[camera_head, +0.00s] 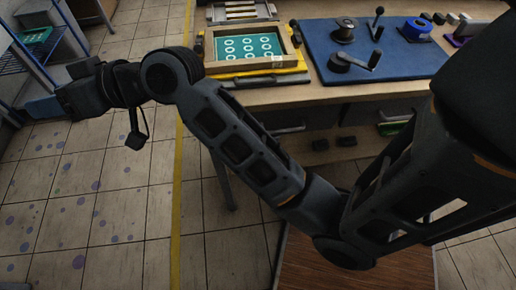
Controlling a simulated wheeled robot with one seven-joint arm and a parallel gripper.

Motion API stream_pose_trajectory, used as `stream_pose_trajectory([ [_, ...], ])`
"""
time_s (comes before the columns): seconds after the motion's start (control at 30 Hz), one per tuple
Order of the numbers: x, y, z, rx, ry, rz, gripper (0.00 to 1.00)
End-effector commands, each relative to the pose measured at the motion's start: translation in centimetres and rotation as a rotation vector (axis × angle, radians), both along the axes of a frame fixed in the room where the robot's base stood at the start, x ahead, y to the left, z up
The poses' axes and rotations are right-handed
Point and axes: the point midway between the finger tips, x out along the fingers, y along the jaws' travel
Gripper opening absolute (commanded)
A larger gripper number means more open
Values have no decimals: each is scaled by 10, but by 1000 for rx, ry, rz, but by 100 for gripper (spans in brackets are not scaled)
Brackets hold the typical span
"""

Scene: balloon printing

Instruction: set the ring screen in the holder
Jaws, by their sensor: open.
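A wooden-framed teal screen with white rings (248,47) lies flat at the left end of the wooden table. It rests on or just over a yellow and black base (270,76), which looks like the holder. I cannot tell whether the frame is fully seated. Another framed green screen with small dots (38,35) lies on the blue rack at the upper left. My arm reaches across to the left, and my gripper (62,104) is by the rack, well away from the table screen. It is open; its fingertips are hard to make out, and I see nothing held.
A tray with pale bars (240,10) lies behind the screen. A yellow line (178,180) crosses the tiled floor, which is mostly clear at left.

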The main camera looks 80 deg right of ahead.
Motion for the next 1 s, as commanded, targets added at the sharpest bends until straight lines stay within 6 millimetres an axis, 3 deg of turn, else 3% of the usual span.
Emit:
stream_pose_trajectory([
  [0.03,-11,15,-11,43,0,-28,52],
  [0.27,-72,46,-56,130,14,-186,52],
  [0.57,-196,58,-108,46,79,-320,52],
  [0.8,-303,41,-114,-152,94,-311,52],
  [1.0,-362,23,-96,-317,60,-228,52],
])
